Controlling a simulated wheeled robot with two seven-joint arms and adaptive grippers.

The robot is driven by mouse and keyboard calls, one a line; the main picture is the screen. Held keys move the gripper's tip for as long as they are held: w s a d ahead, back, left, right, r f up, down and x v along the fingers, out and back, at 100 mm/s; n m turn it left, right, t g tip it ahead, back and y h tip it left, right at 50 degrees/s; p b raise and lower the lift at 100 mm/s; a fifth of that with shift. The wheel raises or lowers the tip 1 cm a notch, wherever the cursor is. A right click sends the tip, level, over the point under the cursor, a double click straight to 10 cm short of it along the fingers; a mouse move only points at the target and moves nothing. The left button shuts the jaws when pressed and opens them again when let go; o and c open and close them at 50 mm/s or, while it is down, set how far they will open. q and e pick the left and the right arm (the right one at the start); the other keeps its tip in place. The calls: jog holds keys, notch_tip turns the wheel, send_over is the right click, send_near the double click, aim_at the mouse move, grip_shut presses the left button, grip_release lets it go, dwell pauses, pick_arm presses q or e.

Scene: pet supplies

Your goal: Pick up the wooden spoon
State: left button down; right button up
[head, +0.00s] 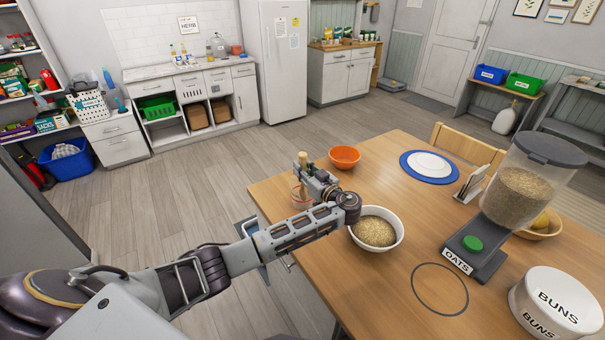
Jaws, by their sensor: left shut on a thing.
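My left gripper (306,178) is above the left edge of the wooden table (385,155), left of the white bowl of oats. It is shut on what looks like the wooden spoon (303,158), whose pale brown end sticks up above the fingers. The rest of the spoon is hidden by the gripper. A small pinkish, see-through cup (299,198) shows just below the gripper. I cannot tell whether the spoon's lower end is inside it. My right gripper is not in view.
An orange bowl (344,157) stands behind the gripper. A white bowl of oats (376,231) is close to my left wrist. The oats dispenser (524,190), a blue-rimmed plate (430,165) and the BUNS tin (556,302) stand further right. The near table has a bare, dark-ringed area.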

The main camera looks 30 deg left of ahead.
aim_at(303, 153)
pick_arm(q)
jog(key=shift+r+b, duration=0.85)
jog(key=shift+r, duration=3.55)
